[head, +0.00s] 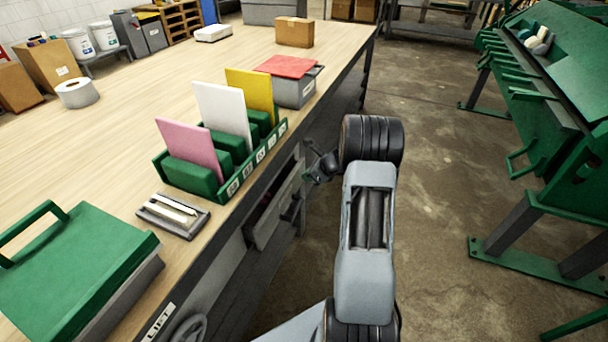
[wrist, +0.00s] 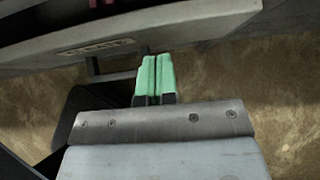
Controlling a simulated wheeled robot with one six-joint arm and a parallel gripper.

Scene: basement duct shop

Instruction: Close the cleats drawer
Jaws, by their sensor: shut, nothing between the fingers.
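A grey drawer (head: 266,228) under the workbench's right side stands pulled out, with a dark inside partly showing. In the wrist view its pale front (wrist: 190,27) crosses the top, with a label too blurred to read and a dark bar handle (wrist: 112,76) below it. A bit of something reddish shows behind the front's upper edge. My gripper (head: 309,177) is beside the drawer's outer side in the head view. In the wrist view its green fingertips (wrist: 154,62) are together and empty, close to the front's lower edge by the handle; I cannot tell whether they touch.
The workbench (head: 120,125) holds a green card rack (head: 190,178), a small grey tray (head: 172,216), a grey box with a red lid (head: 292,85) and a green case (head: 75,265). Green machinery (head: 560,130) stands at the right. Concrete floor between is clear.

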